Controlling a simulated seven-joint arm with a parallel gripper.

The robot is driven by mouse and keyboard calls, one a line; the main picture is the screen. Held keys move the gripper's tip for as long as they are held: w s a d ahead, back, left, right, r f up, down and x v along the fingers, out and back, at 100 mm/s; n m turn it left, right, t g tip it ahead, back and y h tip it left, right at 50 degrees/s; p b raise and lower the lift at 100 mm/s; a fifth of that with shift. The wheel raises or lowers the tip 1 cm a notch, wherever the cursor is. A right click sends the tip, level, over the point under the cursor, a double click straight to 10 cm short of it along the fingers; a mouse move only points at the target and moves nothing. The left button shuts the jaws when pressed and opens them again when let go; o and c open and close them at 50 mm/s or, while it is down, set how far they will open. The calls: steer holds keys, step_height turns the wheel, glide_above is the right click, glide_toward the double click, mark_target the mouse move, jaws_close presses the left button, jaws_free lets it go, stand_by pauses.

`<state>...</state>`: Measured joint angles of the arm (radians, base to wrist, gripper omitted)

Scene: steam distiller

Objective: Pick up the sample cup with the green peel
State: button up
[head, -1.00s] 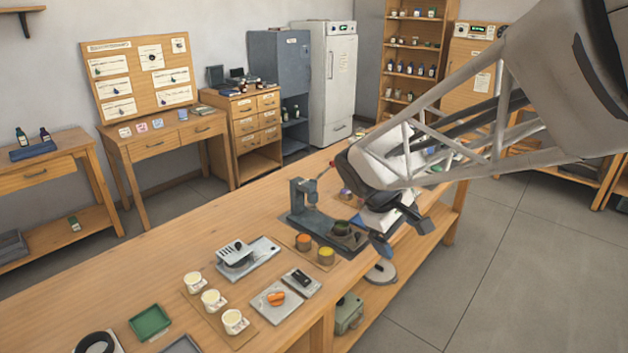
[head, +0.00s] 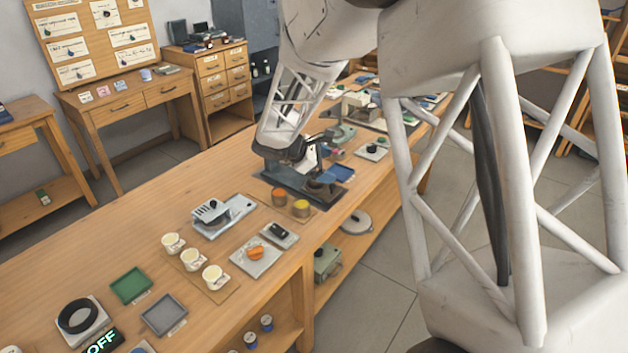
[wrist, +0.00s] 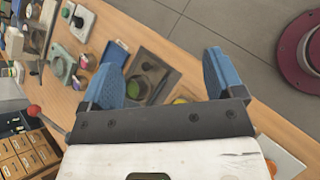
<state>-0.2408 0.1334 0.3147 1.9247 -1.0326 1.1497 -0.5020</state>
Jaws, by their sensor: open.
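A dark round cup with green in it (wrist: 135,88) sits on the dark base of a press (wrist: 168,62) in the wrist view, between and beyond my fingers; its contents are too small to be sure of. In the head view the press (head: 285,180) stands at the bench's middle, and my arm and gripper largely hide the cup. My gripper (wrist: 163,75) is open and empty, its two blue fingertips apart above the press. It also shows over the press in the head view (head: 312,178).
An orange cup (head: 278,199) and a yellow cup (head: 301,208) stand just in front of the press. Cream cups (head: 193,259), a grater (head: 220,213), a green tray (head: 131,285) and a grey tray (head: 164,313) lie nearer. More equipment stands beyond the press.

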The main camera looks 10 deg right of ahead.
steer(key=w+a+f+n+t, duration=0.1)
steer(key=w+a+f+n, duration=0.1)
steer(key=w+f, duration=0.2)
steer(key=w+a+f+n+t+h, duration=0.1)
steer(key=w+a+f+n, duration=0.1)
steer(key=w+a+f, duration=0.1)
steer(key=w+a+f+n+t+h, duration=0.1)
steer(key=w+a+f+n, duration=0.1)
steer(key=w+f, duration=0.3)
steer(key=shift+w+a+f+n, duration=0.1)
steer(key=shift+w+a+n, duration=0.1)
steer(key=shift+a+n, duration=0.15)
steer(key=shift+d, duration=0.1)
steer(key=shift+x, duration=1.2)
steer(key=shift+w+d, duration=0.1)
steer(key=shift+x, duration=2.5)
steer(key=shift+c, duration=0.4)
steer(key=c, duration=1.1)
steer(key=shift+o, duration=0.2)
